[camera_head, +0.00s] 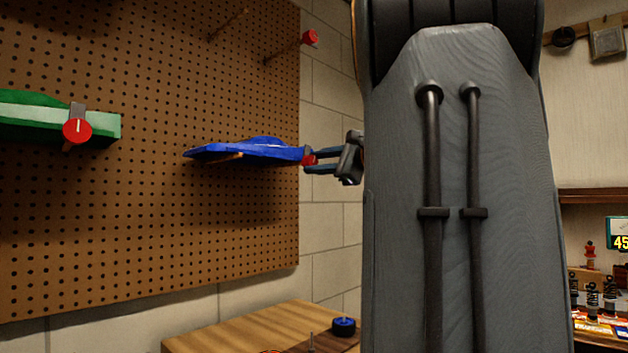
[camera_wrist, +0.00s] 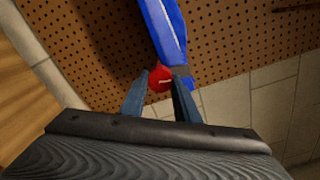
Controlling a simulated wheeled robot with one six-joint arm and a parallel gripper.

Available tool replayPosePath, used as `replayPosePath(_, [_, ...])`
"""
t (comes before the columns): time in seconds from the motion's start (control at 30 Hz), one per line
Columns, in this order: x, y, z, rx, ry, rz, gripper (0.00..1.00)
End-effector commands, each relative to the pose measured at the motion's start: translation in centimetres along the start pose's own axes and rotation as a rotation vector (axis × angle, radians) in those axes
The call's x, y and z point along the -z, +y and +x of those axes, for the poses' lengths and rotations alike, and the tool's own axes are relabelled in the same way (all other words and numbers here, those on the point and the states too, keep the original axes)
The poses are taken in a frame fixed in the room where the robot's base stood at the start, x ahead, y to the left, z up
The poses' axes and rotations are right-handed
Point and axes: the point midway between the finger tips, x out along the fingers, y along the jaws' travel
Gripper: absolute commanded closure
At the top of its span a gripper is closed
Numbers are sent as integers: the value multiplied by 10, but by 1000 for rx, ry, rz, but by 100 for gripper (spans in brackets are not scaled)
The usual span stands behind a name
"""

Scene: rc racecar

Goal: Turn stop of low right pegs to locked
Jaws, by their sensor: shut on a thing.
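A blue car body (camera_head: 245,151) hangs on the pegs at the low right of the pegboard. It also shows in the wrist view (camera_wrist: 167,28). At its right end is a red round stop (camera_head: 309,158), seen in the wrist view (camera_wrist: 160,78) with a pale line on its face. My gripper (camera_head: 318,160) reaches in from the right, with its fingers around the red stop. In the wrist view my gripper (camera_wrist: 160,92) is shut on the stop, one finger on each side. The peg behind the stop is hidden.
The brown pegboard (camera_head: 120,230) fills the left. A green car body (camera_head: 25,118) with a red stop (camera_head: 77,131) hangs at left. Bare pegs, one with a red stop (camera_head: 310,37), are above. A wooden table (camera_head: 250,330) with a blue-and-black wheel (camera_head: 343,326) is below.

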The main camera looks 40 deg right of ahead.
Motion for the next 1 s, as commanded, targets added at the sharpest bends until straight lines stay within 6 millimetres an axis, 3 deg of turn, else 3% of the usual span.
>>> replayPosePath(0.4, [1,0,0,0,1,-191,94])
replayPosePath(0.97, [0,0,0,-1,0,-217,94])
replayPosePath(1.0, [0,0,0,-1,0,-217,67])
